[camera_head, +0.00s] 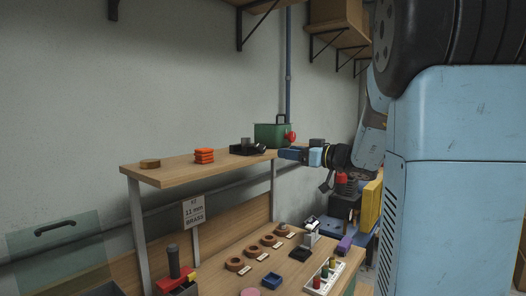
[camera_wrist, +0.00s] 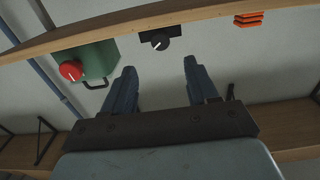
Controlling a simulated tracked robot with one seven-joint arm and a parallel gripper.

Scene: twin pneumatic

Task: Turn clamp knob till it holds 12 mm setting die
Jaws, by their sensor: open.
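A black fixture (camera_head: 247,149) stands on the upper shelf, with a dark round knob (camera_wrist: 161,42) showing in the wrist view. I cannot tell whether a die sits in it. A green box (camera_head: 272,134) with a red knob (camera_head: 291,137) stands to its right; in the wrist view the red knob (camera_wrist: 71,70) is at left. My gripper (camera_head: 288,154) is at the right end of the shelf. In the wrist view my gripper (camera_wrist: 159,66) is open and empty, its fingertips apart from the dark knob, which lies beyond the gap. No die is readable as 12 mm.
On the wooden shelf (camera_head: 165,172) lie orange blocks (camera_head: 204,155) and a brown disc (camera_head: 150,163). A sign (camera_head: 194,212) seems to read 11 mm brass. Below, the bench holds several brown rings (camera_head: 235,265) with labels and a white rack (camera_head: 323,278). The shelf's front is fairly clear.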

